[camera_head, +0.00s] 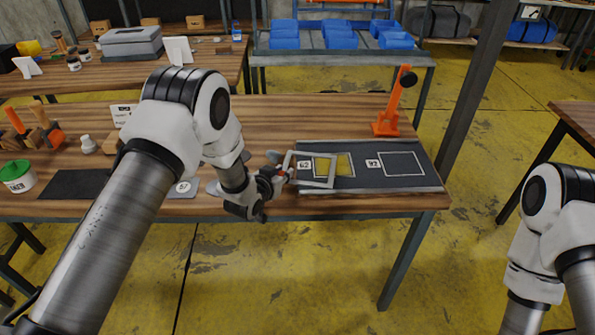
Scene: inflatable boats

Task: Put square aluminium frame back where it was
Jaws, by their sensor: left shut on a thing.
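The square aluminium frame (318,185) is a thin grey open square. My left gripper (284,173) is shut on its left side, at the left end of the dark board (431,181). The frame overlaps a yellow square (345,165) and the number label there in the picture. I cannot tell whether it touches the board. To the right on the board are another number label (373,163) and an empty white square outline (402,164). My right arm shows at the right edge; its gripper is out of view.
An orange stand (388,121) rises behind the board. Left on the wooden table (270,118) are a dark mat (75,184), a green-lidded tub (17,177) and wooden-handled tools. A dark post (476,85) stands beyond the table's right side. Blue bins (341,41) are behind.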

